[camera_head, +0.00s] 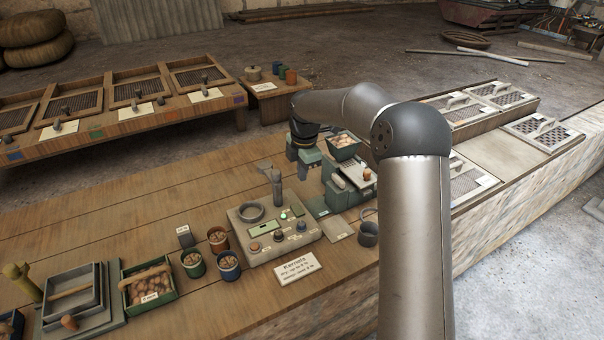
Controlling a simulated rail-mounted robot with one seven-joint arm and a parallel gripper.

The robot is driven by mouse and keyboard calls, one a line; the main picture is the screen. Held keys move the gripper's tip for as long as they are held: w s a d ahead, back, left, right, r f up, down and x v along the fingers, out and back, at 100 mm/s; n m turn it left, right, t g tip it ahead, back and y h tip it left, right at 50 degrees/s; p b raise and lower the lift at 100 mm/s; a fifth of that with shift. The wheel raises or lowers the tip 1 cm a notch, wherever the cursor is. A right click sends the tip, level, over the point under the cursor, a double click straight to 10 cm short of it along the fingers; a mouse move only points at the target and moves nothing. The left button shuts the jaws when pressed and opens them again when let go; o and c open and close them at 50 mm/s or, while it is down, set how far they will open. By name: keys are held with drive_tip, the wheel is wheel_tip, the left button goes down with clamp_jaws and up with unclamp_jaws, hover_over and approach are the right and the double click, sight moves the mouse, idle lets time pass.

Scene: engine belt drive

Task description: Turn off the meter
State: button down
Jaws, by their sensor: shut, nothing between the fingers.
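The meter (273,247) is a pale grey box on the wooden bench, left of my arm. Its top carries a round dark ring or cup, an upright grey handle, green display panels and several small knobs and buttons. The displays are too small to read. My gripper (304,146) is beyond the meter, up and to the right of it, at the end of my bent arm. It is apart from the meter and shut with nothing in it. Its fingertips are hard to make out against the green equipment behind.
A label card (297,267) lies in front of the meter. Small pots of kernels (229,271) stand to its left, beside a green crate (165,297). A green machine (347,190) and a dark metal cup (369,238) stand to its right. Open bench lies behind left.

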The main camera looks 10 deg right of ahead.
sight(297, 205)
drive_tip(key=shift+f, duration=0.15)
drive_tip(key=b, duration=0.2)
drive_tip(key=w+b, duration=0.1)
drive_tip(key=b, duration=0.1)
drive_tip(key=shift+w+a+r+t+b, duration=0.15)
drive_tip(key=shift+w+r+t+b, duration=0.05)
drive_tip(key=shift+w+t+b, duration=0.1)
drive_tip(key=f, duration=0.4)
drive_tip(key=w+f+p, duration=0.1)
drive_tip(key=f, duration=0.9)
drive_tip(key=shift+w+a, duration=0.3)
drive_tip(key=shift+w, duration=0.05)
drive_tip(key=shift+p, duration=0.3)
